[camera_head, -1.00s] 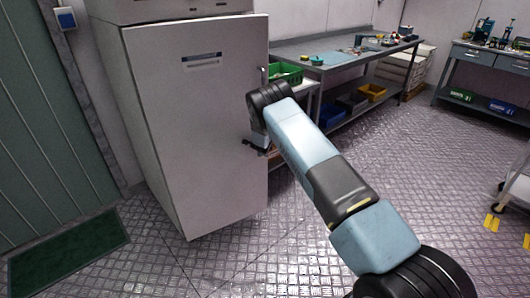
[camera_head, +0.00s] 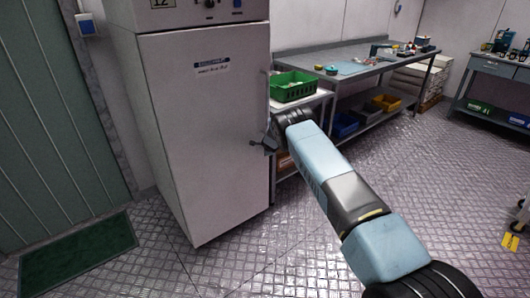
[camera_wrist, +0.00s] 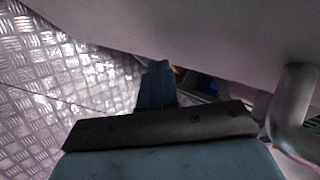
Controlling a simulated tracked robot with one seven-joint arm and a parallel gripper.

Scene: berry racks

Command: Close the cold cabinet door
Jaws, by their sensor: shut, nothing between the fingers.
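The cold cabinet (camera_head: 200,15) stands upright at the left in the head view, its white door (camera_head: 205,130) facing me. The door's right edge lines up with the panel above, so it looks shut or nearly shut; a small gap cannot be ruled out. My gripper (camera_head: 260,143) is shut and empty at the door's right edge, close to its face; I cannot tell whether it touches. In the wrist view the gripper (camera_wrist: 157,85) points along a pale surface, probably the door. A grey bar handle (camera_wrist: 298,105) is at the right there.
A shelf with a green crate (camera_head: 293,88) stands right of the cabinet, and a long steel bench (camera_head: 350,68) runs behind. A green mat (camera_head: 80,255) lies at the left. The patterned metal floor (camera_head: 240,265) before the cabinet is clear.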

